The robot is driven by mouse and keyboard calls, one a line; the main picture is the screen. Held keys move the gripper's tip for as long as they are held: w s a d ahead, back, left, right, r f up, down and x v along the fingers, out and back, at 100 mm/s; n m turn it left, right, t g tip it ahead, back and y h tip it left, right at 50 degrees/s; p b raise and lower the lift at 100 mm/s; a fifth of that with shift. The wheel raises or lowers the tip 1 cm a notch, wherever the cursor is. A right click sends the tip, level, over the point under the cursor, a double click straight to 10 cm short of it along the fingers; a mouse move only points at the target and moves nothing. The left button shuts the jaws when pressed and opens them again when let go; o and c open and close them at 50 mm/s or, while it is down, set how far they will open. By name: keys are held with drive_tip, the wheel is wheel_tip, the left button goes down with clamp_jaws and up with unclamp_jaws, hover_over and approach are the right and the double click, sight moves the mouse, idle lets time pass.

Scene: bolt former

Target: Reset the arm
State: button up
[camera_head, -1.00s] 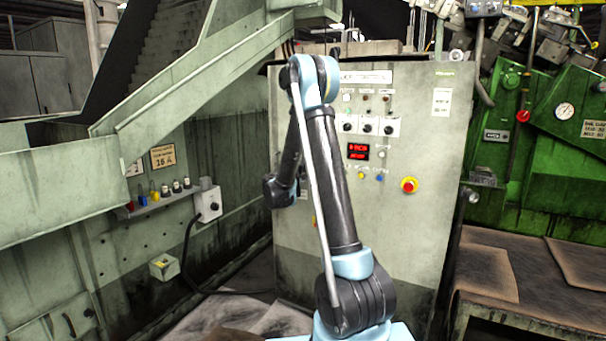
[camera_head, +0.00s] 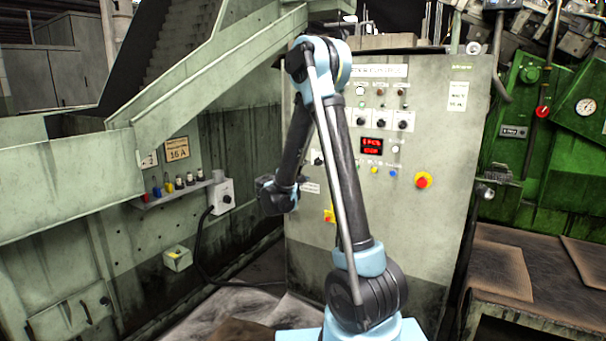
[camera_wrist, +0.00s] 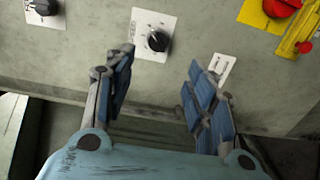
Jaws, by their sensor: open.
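My arm (camera_head: 345,180) rises in front of the grey control cabinet, bends at a high elbow and comes down on the left toward the cabinet's left part. In the head view the fingers at its end cannot be made out. In the wrist view my gripper (camera_wrist: 162,75) is open, with its two blue-padded fingers apart and nothing between them. A black rotary knob on a white plate (camera_wrist: 157,41) shows beyond the gap, near the left fingertip. I cannot tell whether any finger touches the panel.
The control cabinet (camera_head: 440,220) has knobs, a red display (camera_head: 372,146) and a red emergency button (camera_head: 423,181). A red-and-yellow switch (camera_wrist: 285,8) shows at the wrist view's upper right. A bench (camera_head: 495,270) and green machine (camera_head: 540,160) stand right, a sloped grey chute (camera_head: 215,75) left.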

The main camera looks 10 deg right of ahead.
drive_tip(key=s+d+f+m+g+y, duration=0.1)
drive_tip(key=s+d+m+g, duration=0.25)
drive_tip(key=s+d, duration=0.5)
drive_tip(key=s+d+f+m+g+y, duration=0.1)
drive_tip(key=s+d+m+g+y, duration=0.15)
drive_tip(key=s+d+g, duration=0.65)
drive_tip(key=s+a+f+m+y, duration=0.1)
drive_tip(key=s+a+f+y, duration=0.1)
drive_tip(key=s, duration=0.7)
drive_tip(key=s+a+f+m+y, duration=0.2)
drive_tip(key=s+a+f, duration=0.2)
drive_tip(key=s, duration=0.6)
drive_tip(key=s+a+f+m+y, duration=0.1)
drive_tip(key=s+a+f+y, duration=0.2)
drive_tip(key=s, duration=0.7)
drive_tip(key=shift+s+a+f+m, duration=0.2)
drive_tip(key=shift+a+f+m, duration=0.1)
drive_tip(key=shift+a+f, duration=0.2)
drive_tip(key=shift+w, duration=0.1)
drive_tip(key=shift+w+f, duration=0.15)
drive_tip(key=shift+w, duration=0.2)
